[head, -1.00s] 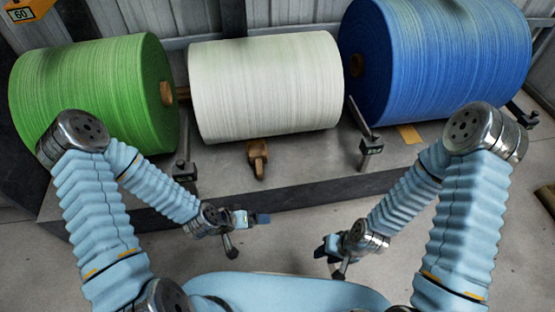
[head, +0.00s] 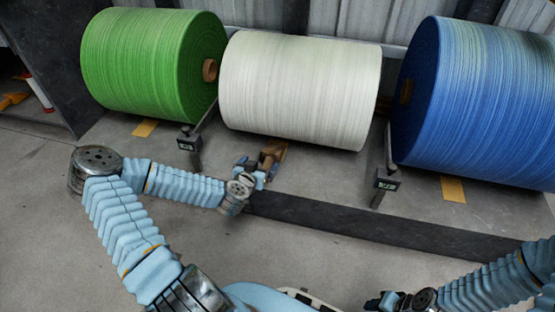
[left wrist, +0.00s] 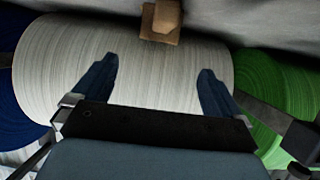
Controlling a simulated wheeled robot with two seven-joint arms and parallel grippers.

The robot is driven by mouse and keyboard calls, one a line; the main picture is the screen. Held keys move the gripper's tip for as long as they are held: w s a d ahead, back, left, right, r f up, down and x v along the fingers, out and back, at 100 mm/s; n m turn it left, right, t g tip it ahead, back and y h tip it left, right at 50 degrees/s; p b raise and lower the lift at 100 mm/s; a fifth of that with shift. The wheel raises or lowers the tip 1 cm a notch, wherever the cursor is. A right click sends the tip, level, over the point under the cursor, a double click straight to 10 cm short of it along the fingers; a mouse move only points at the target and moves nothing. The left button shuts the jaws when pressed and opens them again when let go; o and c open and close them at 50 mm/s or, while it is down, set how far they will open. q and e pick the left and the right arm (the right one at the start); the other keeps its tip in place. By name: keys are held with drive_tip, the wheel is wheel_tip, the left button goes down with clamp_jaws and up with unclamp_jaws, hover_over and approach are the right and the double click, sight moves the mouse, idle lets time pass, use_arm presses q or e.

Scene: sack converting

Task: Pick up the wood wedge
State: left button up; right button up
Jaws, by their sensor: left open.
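The brown wood wedge (head: 272,151) sits on the dark platform at the front underside of the white roll (head: 300,90). In the left wrist view the wedge (left wrist: 160,20) is at the top centre, ahead of the fingertips and laterally between them. My left gripper (head: 256,170) is close in front of the wedge, and partly covers its lower end in the head view. In the left wrist view its dark fingers (left wrist: 155,72) are apart with nothing between them. My right gripper (head: 380,302) is low at the bottom edge, too small and cut off to read its jaws.
A green roll (head: 150,65) lies to the left and a blue roll (head: 480,105) to the right. Small posts with dark labels stand at the platform, one left (head: 190,146) and one right (head: 386,180) of the wedge. The floor in front is clear.

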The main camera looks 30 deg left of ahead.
sight(270, 152)
use_arm(q)
drive_tip(key=x, duration=0.5)
drive_tip(key=shift+w+f+b, duration=0.15)
drive_tip(key=shift+w+b, duration=0.05)
drive_tip(key=shift+b, duration=0.2)
drive_tip(key=b+x, duration=0.1)
drive_tip(key=x, duration=0.3)
drive_tip(key=shift+w+f, duration=0.25)
drive_tip(key=shift+f, duration=0.05)
drive_tip(key=shift+w, duration=0.4)
drive_tip(key=shift+c, duration=0.3)
drive_tip(key=c, duration=1.2)
drive_tip(key=shift+c, duration=0.2)
